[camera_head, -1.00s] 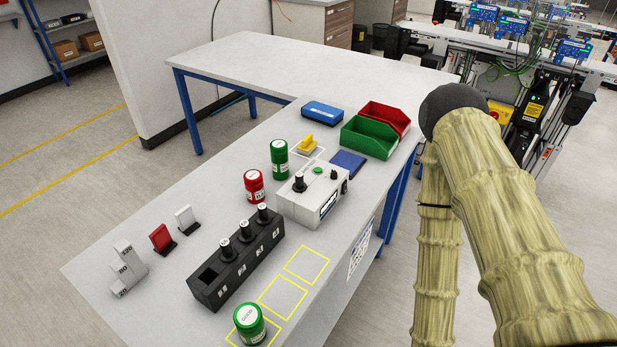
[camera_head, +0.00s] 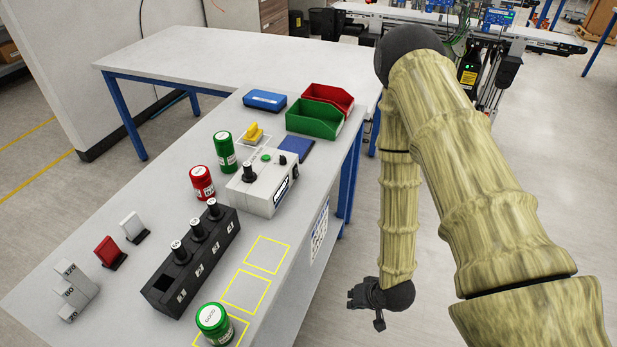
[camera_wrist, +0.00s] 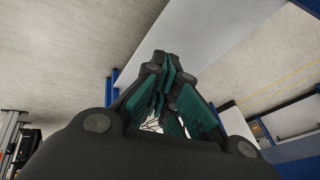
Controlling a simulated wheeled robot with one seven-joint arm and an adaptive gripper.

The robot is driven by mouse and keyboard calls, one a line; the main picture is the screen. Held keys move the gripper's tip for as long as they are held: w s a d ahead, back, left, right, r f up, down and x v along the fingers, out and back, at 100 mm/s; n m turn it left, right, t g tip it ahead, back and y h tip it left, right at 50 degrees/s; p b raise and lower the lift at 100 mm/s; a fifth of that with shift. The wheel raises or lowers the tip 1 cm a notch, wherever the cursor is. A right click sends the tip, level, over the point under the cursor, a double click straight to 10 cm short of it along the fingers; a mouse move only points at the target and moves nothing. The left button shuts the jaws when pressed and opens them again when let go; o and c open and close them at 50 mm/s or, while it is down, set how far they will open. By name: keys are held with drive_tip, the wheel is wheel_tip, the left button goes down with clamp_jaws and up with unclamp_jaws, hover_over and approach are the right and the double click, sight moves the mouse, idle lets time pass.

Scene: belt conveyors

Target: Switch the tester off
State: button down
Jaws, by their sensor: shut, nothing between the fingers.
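The tester (camera_head: 262,190) is a white box on the table, with a green button (camera_head: 266,157) and a small black knob (camera_head: 283,159) on its top. A black plug-like piece (camera_head: 249,174) stands on its left part. A dark display or label is on its front side. My gripper (camera_head: 357,297) hangs low to the right of the table, well apart from the tester. In the wrist view my gripper (camera_wrist: 163,62) shows its teal-padded fingers drawn together, with nothing between them. The tester cannot be made out in the wrist view.
A black rack (camera_head: 190,262) with black pieces stands left of the tester. Red (camera_head: 202,184) and green (camera_head: 225,152) canisters, a yellow piece (camera_head: 254,133) and green (camera_head: 314,118) and red bins surround it.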

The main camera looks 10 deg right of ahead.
drive_tip(key=w+r+m+t+y+b, duration=0.1)
drive_tip(key=w+r+t+y, duration=0.15)
drive_tip(key=w, duration=0.65)
drive_tip(key=m+t+y+b, duration=0.25)
drive_tip(key=y+b, duration=0.25)
drive_tip(key=y, duration=0.4)
approach(308, 181)
drive_tip(key=s+d+r, duration=0.1)
drive_tip(key=r, duration=0.1)
drive_tip(key=s+d+r, duration=0.1)
drive_tip(key=d+r, duration=0.1)
drive_tip(key=shift+s+d, duration=0.15)
drive_tip(key=shift+d, duration=0.05)
drive_tip(key=shift+p, duration=0.3)
drive_tip(key=p+x, duration=0.3)
drive_tip(key=x, duration=1)
drive_tip(key=shift+a+f, duration=0.1)
drive_tip(key=shift+a, duration=0.1)
drive_tip(key=shift+w+a+f, duration=0.1)
drive_tip(key=shift+w+a, duration=0.1)
drive_tip(key=shift+a, duration=0.05)
drive_tip(key=shift+f, duration=0.1)
